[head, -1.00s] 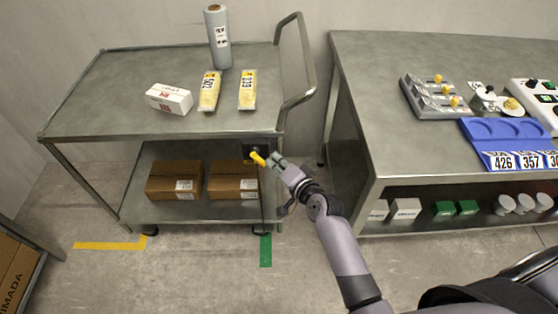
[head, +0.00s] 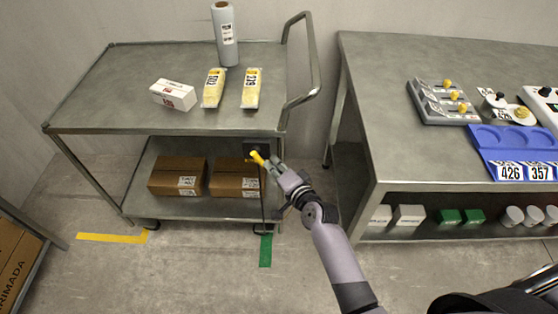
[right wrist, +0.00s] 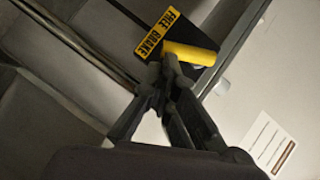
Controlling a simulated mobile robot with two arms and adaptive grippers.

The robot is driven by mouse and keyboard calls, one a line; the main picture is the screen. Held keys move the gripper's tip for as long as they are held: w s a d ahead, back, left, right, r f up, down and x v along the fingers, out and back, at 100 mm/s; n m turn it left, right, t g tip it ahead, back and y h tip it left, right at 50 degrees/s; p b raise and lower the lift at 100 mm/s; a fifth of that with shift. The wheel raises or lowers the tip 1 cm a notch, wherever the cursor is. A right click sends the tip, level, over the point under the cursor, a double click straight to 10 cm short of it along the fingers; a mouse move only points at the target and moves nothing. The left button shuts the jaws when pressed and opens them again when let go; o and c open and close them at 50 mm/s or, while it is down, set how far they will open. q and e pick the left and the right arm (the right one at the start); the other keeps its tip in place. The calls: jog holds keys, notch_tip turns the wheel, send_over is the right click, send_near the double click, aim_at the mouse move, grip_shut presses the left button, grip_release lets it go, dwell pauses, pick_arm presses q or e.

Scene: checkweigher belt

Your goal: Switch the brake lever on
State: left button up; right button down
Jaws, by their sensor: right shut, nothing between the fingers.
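In the right wrist view the lever (right wrist: 190,53) lies across the plate, beside a yellow label (right wrist: 158,32) with the words FREE and BRAKE. My right gripper (head: 270,164) is at the lever, with its arm coming from the lower right. In the right wrist view the fingertips of my right gripper (right wrist: 167,68) are together at the handle's near side, seemingly touching it, with nothing held between them. My left gripper is out of view.
The steel cart (head: 120,90) carries a roll (head: 225,40), a white box and two yellow packs on top, with cartons (head: 177,176) below. Its handle (head: 314,60) rises at the right. A steel table (head: 375,75) stands right of it. Green tape (head: 265,250) marks the floor.

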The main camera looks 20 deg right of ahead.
jog(key=shift+w+a+f, duration=0.1)
jog(key=shift+a+f, duration=0.05)
jog(key=shift+f, duration=0.3)
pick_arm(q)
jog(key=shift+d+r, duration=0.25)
pick_arm(e)
jog(key=shift+w+a+f, duration=0.25)
jog(key=shift+a+f, duration=0.55)
jog(key=shift+f, duration=0.05)
jog(key=shift+a+f, duration=0.1)
jog(key=shift+a, duration=0.05)
dwell(0.8)
